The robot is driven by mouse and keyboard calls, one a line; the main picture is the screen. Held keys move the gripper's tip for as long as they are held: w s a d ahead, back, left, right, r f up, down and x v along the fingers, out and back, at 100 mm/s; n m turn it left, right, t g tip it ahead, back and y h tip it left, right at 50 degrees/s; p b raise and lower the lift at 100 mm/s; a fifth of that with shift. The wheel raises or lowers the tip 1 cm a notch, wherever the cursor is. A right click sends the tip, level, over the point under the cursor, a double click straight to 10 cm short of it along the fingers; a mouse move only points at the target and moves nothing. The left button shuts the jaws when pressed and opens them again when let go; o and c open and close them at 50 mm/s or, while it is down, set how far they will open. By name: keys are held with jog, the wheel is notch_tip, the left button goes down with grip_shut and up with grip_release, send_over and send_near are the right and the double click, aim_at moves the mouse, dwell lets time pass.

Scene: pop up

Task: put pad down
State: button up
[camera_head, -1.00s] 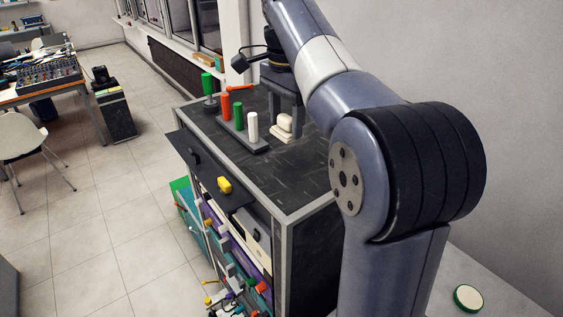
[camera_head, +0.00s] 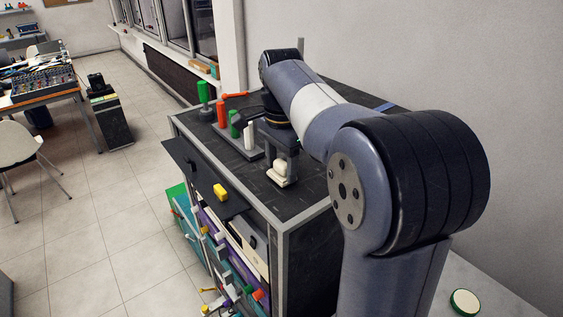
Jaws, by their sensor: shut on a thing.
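The pad (camera_head: 282,174) is a small cream block with a flat, pale base. It is low over the dark cabinet top (camera_head: 312,184), near the front edge, right of the peg rack. My gripper (camera_head: 281,159) points down with its two grey fingers around the upper part of the pad and is shut on it. I cannot tell whether the base of the pad touches the cabinet top.
A grey rack (camera_head: 238,145) with green, red and white pegs stands just left of my gripper. A flap (camera_head: 203,178) with a yellow block (camera_head: 220,192) juts from the cabinet's left side. The dark top right of the pad is clear.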

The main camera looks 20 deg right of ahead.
aim_at(280, 161)
jog(key=shift+f, duration=0.2)
jog(key=shift+f, duration=0.1)
jog(key=o, duration=0.9)
jog(key=shift+o, duration=0.2)
jog(key=shift+f+b, duration=0.15)
jog(key=shift+b, duration=0.3)
jog(key=r, duration=1.1)
jog(key=shift+w+a, duration=0.1)
jog(key=shift+w, duration=0.15)
jog(key=shift+f, duration=0.15)
jog(key=f, duration=1)
jog(key=shift+s+f+p, duration=0.1)
jog(key=shift+s+p, duration=0.2)
jog(key=shift+p, duration=0.1)
